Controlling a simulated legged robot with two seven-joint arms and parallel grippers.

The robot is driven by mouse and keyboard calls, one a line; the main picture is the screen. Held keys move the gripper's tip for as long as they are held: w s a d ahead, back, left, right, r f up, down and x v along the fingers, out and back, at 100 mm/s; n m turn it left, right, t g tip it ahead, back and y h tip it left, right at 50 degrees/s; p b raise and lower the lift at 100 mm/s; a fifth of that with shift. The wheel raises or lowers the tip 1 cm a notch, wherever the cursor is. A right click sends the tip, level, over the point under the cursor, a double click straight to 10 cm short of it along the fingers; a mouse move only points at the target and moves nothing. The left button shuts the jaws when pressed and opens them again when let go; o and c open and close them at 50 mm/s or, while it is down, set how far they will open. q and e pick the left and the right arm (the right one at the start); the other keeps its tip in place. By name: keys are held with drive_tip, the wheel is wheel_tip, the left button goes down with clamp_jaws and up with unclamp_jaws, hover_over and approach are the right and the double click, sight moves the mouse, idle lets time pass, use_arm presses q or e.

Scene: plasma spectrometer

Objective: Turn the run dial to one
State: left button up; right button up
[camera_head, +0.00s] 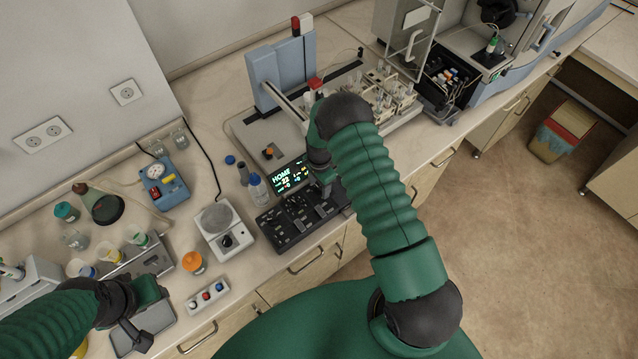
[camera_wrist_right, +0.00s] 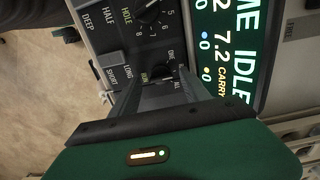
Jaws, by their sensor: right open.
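The control panel (camera_head: 290,222) is a dark box with knobs and switches on the bench, with a lit screen (camera_head: 289,177) behind it. In the right wrist view the run dial (camera_wrist_right: 159,72) is a small black knob among the labels RUN, ONE and ALL. Which label it points to is hard to tell. My right gripper (camera_head: 324,186) is over the panel, pointing down. In the wrist view its open fingers (camera_wrist_right: 155,92) reach toward the run dial; whether they touch it I cannot tell. My left gripper (camera_head: 138,318) hangs over the front left of the bench, its jaws unclear.
Another dial (camera_wrist_right: 148,12), numbered, and a LONG/SHORT switch (camera_wrist_right: 113,84) sit near the run dial. A bottle (camera_head: 257,188) and a white balance (camera_head: 222,228) stand left of the panel. A sampler rack (camera_head: 388,93) stands behind. Glassware crowds the left bench.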

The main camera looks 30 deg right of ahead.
drive_tip(key=shift+d, duration=0.1)
drive_tip(key=shift+w+f, duration=0.15)
drive_tip(key=shift+w, duration=0.05)
drive_tip(key=c, duration=0.9)
use_arm(q)
drive_tip(key=shift+w+d, duration=0.15)
drive_tip(key=shift+w, duration=0.1)
use_arm(e)
clamp_jaws()
